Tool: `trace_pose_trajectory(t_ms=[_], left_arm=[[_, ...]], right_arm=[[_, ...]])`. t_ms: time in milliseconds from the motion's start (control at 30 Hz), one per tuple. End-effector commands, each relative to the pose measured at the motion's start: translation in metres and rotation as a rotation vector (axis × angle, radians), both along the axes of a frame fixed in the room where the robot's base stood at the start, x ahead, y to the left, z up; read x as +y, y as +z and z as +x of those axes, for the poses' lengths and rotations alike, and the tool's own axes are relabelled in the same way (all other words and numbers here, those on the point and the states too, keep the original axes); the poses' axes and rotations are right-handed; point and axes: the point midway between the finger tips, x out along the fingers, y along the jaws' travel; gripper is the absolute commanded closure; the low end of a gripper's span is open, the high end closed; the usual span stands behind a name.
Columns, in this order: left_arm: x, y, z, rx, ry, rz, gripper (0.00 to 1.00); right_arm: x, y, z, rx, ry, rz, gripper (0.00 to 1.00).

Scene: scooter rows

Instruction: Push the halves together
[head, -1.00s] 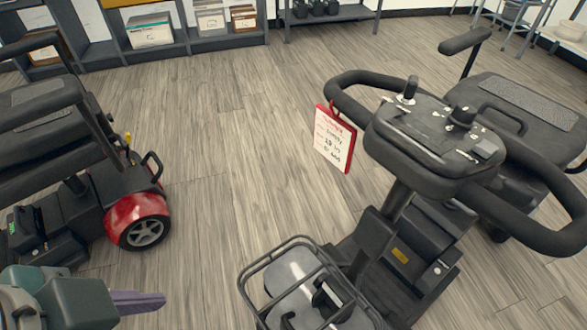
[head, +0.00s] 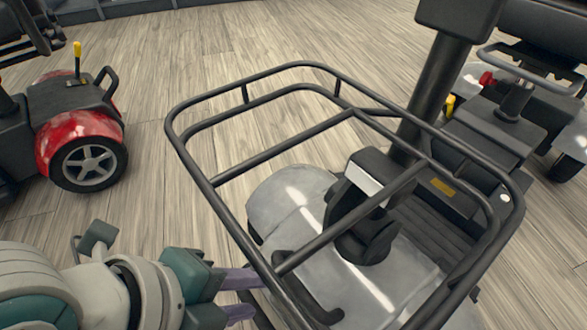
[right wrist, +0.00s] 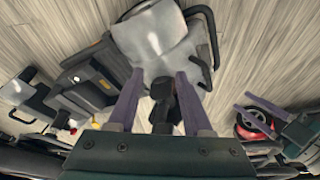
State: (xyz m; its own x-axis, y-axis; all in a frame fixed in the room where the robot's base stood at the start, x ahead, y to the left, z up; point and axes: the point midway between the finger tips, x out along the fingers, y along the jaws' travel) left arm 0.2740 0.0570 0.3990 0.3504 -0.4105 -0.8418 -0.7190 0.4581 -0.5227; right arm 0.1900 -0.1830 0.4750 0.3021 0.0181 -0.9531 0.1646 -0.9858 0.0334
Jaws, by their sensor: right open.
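The front half of a scooter fills the right of the head view: a black wire basket (head: 300,88), a grey cowl (head: 285,200), a black tiller post (head: 436,90) and a dark footboard (head: 420,235). A rear part with a red knob (head: 487,79) lies beyond it; the joint is hidden. My left gripper (head: 242,296) is low at the basket's near left side, its purple fingers apart beside a dark bar. My right gripper (right wrist: 158,82) is open in the right wrist view, fingers either side of a black part (right wrist: 163,105), with the grey cowl (right wrist: 160,38) beyond. Contact cannot be told.
Another scooter with a red fender (head: 78,130) and a yellow lever (head: 77,60) stands at the left. Wood floor (head: 190,65) lies clear between it and the basket. A dark shelf (head: 95,8) edges the back.

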Motion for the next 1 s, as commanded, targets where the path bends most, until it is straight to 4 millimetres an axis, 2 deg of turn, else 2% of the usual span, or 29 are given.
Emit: trace_pose_trajectory(t_ms=[33,200,333,500,700,1000], left_arm=[[-0.001,-0.010,0.004,-0.036,-0.075,0.025,0.63],[-0.005,-0.023,0.009,-0.111,-0.223,0.069,0.63],[-0.011,-0.038,0.015,-0.121,-0.239,0.072,0.63],[-0.026,-0.067,0.026,-0.120,-0.236,0.070,0.63],[-0.040,-0.093,0.038,-0.120,-0.236,0.071,0.63],[-0.047,-0.102,0.043,-0.119,-0.237,0.074,0.63]], right_arm=[[0.000,-0.005,0.000,-0.002,0.000,0.000,0.50],[0.000,-0.010,0.001,-0.005,0.000,0.001,0.50],[0.000,-0.024,0.001,-0.006,0.000,0.001,0.50],[0.000,-0.053,0.001,-0.006,0.000,0.001,0.50],[0.000,-0.079,0.001,-0.005,0.000,0.001,0.50],[0.000,-0.089,0.001,-0.004,0.001,0.000,0.50]])
